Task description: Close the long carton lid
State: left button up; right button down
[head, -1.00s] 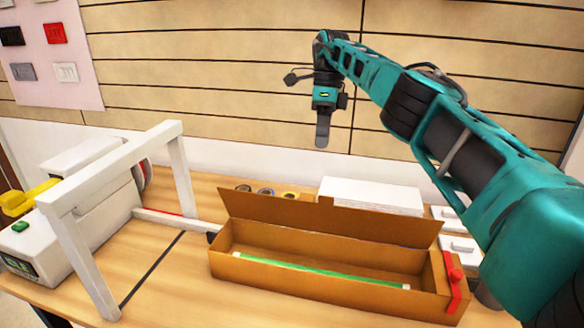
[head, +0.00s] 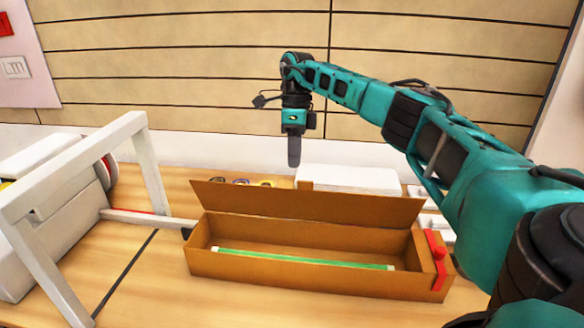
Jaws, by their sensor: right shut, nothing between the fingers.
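The long brown carton (head: 300,275) sits on the table with its open side up. Its lid (head: 300,203) stands raised along the far edge, tilted back, with a small tab at its upper edge. A green rod with pale ends (head: 300,259) lies inside the carton. My right gripper (head: 294,152) points down above and behind the lid, apart from it. Its fingers are shut and empty. My left gripper is not in view.
A white frame (head: 90,180) and a white machine stand at the left. A red piece (head: 437,252) is on the carton's right end. A white stack (head: 348,179) and several small rolls lie behind the lid. Bare table (head: 150,285) shows left of the carton.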

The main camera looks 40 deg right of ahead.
aim_at(304, 198)
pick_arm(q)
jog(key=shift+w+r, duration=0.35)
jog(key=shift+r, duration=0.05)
pick_arm(e)
jog(key=shift+s+a+f, duration=0.2)
jog(key=shift+s+a, duration=0.35)
jog(key=shift+a, duration=0.15)
jog(key=shift+s+a+f, duration=0.2)
jog(key=shift+s+a, duration=0.3)
jog(key=shift+a, duration=0.2)
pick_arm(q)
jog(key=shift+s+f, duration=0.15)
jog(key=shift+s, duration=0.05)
